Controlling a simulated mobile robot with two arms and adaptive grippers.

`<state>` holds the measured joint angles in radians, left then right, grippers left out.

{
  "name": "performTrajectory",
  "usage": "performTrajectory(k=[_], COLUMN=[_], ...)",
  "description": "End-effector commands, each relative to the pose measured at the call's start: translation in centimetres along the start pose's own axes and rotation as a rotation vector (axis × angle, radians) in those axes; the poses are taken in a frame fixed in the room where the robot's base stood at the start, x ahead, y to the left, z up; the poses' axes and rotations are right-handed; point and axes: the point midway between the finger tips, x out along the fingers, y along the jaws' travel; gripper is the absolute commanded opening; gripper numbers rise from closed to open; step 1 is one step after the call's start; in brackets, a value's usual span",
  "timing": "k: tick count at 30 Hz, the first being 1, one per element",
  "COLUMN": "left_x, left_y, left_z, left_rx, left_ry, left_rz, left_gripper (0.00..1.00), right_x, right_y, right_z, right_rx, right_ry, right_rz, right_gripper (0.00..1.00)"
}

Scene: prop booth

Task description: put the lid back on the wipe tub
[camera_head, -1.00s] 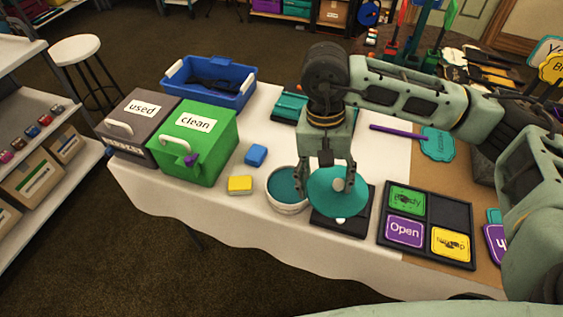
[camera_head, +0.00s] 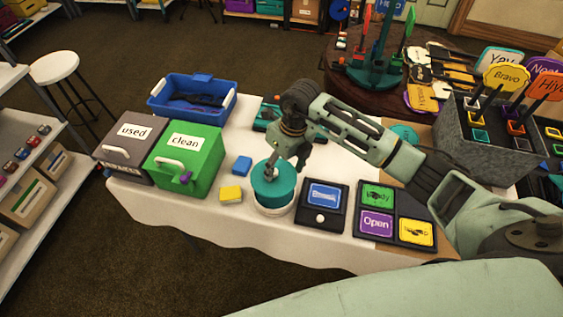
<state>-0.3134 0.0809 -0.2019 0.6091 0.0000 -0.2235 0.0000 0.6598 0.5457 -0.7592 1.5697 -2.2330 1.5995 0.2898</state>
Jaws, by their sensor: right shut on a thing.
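The teal lid (camera_head: 274,188) is over the white wipe tub (camera_head: 275,210), level or nearly so. It covers the mouth of the tub; I cannot tell whether it is seated on the rim. My right gripper (camera_head: 271,173) is above the lid and shut on its knob, which the fingers mostly hide. The tub stands upright near the front edge of the white table. My left gripper is not in view.
A yellow sponge (camera_head: 231,194) and a blue sponge (camera_head: 242,166) lie left of the tub. The green "clean" box (camera_head: 205,155) stands further left. A black tray with a blue card (camera_head: 324,194) lies close on the right, beside a black card tray (camera_head: 386,236).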

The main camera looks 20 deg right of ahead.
Motion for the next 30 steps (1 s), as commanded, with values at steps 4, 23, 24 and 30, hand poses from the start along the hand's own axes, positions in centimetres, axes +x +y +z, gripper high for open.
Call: performTrajectory(k=[4, 23, 24, 30], left_x=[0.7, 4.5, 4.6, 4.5], left_y=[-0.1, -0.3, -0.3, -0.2], left_z=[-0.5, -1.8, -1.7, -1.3], left_rx=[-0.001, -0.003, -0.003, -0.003], left_ry=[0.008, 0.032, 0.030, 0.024], left_rz=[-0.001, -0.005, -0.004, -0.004], left_gripper=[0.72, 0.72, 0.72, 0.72], right_x=[1.0, 6.1, 6.1, 6.1], right_y=[-0.1, -0.8, -0.8, -0.7], right_z=[-0.1, -0.6, -0.6, -0.6], right_rx=[-0.002, -0.006, -0.006, -0.006], right_ry=[0.001, 0.001, 0.001, 0.001], right_rz=[0.001, 0.000, 0.001, 0.001], right_gripper=[0.34, 0.34, 0.34, 0.34])
